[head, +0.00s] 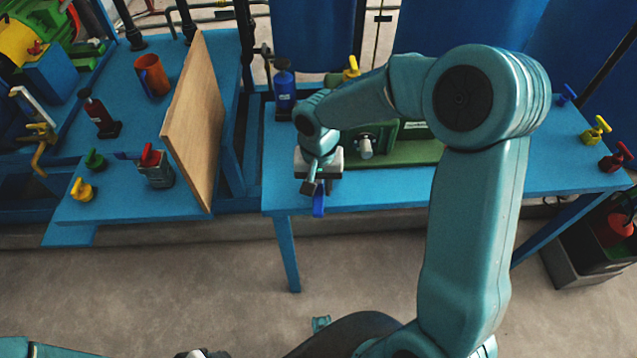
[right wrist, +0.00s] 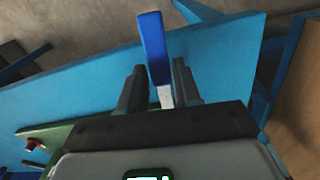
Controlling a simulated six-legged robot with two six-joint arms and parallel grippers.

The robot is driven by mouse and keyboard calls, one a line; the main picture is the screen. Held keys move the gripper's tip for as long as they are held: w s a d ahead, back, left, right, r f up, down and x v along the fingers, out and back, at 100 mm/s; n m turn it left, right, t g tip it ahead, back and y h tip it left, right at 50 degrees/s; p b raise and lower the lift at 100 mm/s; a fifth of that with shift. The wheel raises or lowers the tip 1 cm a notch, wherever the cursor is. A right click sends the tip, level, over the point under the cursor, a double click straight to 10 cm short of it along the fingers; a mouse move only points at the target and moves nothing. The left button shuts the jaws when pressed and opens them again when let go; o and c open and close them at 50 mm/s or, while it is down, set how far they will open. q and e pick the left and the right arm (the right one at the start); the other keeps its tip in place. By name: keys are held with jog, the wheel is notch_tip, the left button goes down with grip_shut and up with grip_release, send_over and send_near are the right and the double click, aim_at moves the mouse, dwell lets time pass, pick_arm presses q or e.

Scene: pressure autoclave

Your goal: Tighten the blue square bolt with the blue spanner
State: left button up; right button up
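My right gripper (head: 319,178) is over the front left part of the blue bench. A blue spanner (head: 319,202) sticks out from it toward me, over the bench's front edge. In the right wrist view the blue handle (right wrist: 153,48) stands between the two dark fingers (right wrist: 157,85), which look closed on it. Its pale metal part runs down behind the gripper body, where its far end is hidden. I cannot pick out the blue square bolt in either view. A teal piece of my left arm shows at the bottom left, without a clear gripper.
A green machine (head: 418,151) with a grey round end (head: 365,148) stands right of the gripper. A blue bottle (head: 284,85) stands behind it. A wooden board (head: 199,122) rises to the left.

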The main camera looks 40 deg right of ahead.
aim_at(319, 191)
jog(key=shift+o, duration=1.3)
notch_tip(319, 191, up, 16)
jog(key=p, duration=0.3)
jog(key=shift+r, duration=0.2)
